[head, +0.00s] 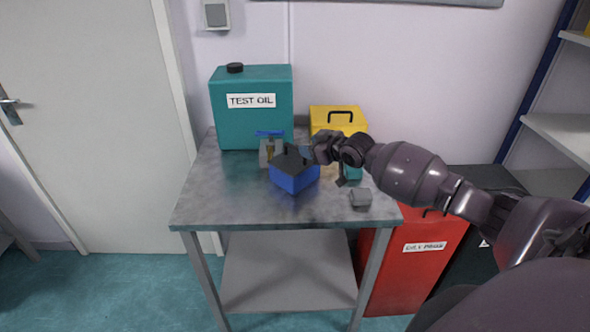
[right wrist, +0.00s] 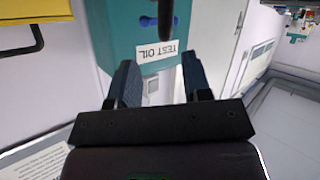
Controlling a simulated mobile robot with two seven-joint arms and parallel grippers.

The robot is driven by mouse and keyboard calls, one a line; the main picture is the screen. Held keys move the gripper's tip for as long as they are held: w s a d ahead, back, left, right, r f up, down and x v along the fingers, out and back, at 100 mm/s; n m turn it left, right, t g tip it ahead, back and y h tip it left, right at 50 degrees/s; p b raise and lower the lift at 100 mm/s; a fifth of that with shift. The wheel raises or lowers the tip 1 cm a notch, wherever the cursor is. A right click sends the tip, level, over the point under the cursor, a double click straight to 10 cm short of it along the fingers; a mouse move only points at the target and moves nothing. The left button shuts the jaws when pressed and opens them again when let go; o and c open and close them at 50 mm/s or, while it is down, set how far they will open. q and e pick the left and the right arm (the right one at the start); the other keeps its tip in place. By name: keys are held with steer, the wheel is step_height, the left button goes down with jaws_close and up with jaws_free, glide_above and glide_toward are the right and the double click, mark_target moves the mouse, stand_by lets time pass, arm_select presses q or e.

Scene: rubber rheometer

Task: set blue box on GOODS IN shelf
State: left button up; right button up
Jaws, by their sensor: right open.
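The blue box (head: 296,181) with a dark top sits on the grey metal table (head: 215,205), near its middle. My right gripper (head: 308,152) is just above and behind the box's right side in the head view, its fingers partly hard to make out. In the right wrist view my right gripper (right wrist: 161,80) is open, with nothing visible between its fingers. I cannot make out the blue box in that view. No GOODS IN sign is visible; a shelf unit (head: 562,130) stands at the far right. My left gripper is out of view.
A teal TEST OIL can (head: 250,125) and a yellow can (head: 345,118) stand at the table's back. A red bin (head: 420,265) stands beside the table. The table's front left is clear.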

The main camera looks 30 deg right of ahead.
mark_target(296, 148)
steer(key=shift+a+f+x, duration=0.15)
steer(key=shift+a+x, duration=0.05)
steer(key=shift+x, duration=1.45)
steer(key=shift+a+f+x, duration=0.15)
steer(key=shift+x, duration=1.5)
steer(key=shift+s, duration=0.15)
jaws_close()
steer(key=shift+r, duration=0.15)
